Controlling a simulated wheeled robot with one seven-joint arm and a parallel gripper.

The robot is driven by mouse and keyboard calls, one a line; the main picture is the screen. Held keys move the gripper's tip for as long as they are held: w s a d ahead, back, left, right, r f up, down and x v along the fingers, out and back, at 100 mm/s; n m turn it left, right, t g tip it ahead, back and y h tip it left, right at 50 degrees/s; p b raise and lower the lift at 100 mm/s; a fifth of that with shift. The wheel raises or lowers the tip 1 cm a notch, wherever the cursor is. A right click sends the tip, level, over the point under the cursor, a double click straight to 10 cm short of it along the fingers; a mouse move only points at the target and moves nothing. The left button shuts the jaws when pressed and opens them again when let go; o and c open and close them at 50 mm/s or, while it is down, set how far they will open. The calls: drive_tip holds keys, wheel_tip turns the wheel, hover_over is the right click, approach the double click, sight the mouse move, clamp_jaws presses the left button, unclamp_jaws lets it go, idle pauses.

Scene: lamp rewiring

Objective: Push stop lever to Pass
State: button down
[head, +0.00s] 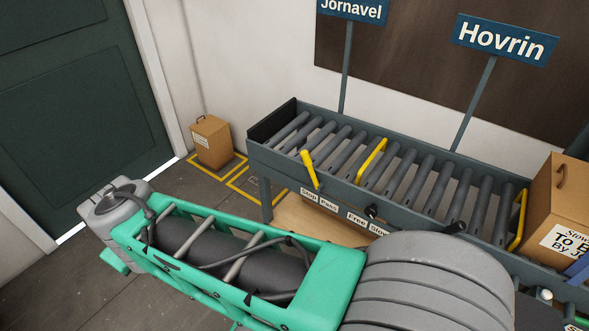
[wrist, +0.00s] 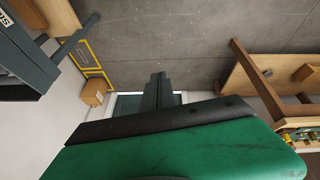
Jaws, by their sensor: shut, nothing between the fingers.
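The yellow stop lever (head: 310,168) stands on the near side of the roller conveyor, leaning up and to the left in the head view. A "Stop Pass" label (head: 319,199) sits just below it; its handle leans toward the Stop side. My gripper (wrist: 158,78) shows in the wrist view as dark fingers closed together, empty, over open floor. It is well clear of the lever, which I cannot make out in the wrist view. In the head view my arm crosses the lower left, with the fingers not clearly visible.
The roller conveyor (head: 262,158) holds yellow hoops and a cardboard box (head: 560,205) at right. A black knob (head: 371,211) sits above a second label. Another box (head: 211,141) stands on the floor by the door (head: 75,110). A wooden bench (wrist: 262,88) is right in the wrist view.

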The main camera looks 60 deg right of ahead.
sight(312, 171)
drive_tip(key=w+d+f+n+h+b, duration=0.1)
drive_tip(key=d+f+h+b, duration=0.45)
drive_tip(key=d, duration=0.75)
drive_tip(key=d+f+h+b, duration=0.3)
drive_tip(key=d+f+b, duration=0.6)
drive_tip(key=d, duration=0.3)
drive_tip(key=s+d+r+n+g+h+b, duration=0.1)
drive_tip(key=s+d+n+h+b, duration=0.1)
drive_tip(key=d, duration=1)
drive_tip(key=s+d+r+n+g+h+b, duration=0.1)
drive_tip(key=s+d+n+g+h+b, duration=0.1)
drive_tip(key=s+d+h+b, duration=0.3)
drive_tip(key=s+d+b, duration=0.1)
drive_tip(key=s+d, duration=0.2)
drive_tip(key=d, duration=0.4)
drive_tip(key=shift+s+d+r+g, duration=0.15)
drive_tip(key=shift+s+g, duration=0.15)
drive_tip(key=shift+s+b, duration=0.1)
drive_tip(key=shift+b, duration=0.2)
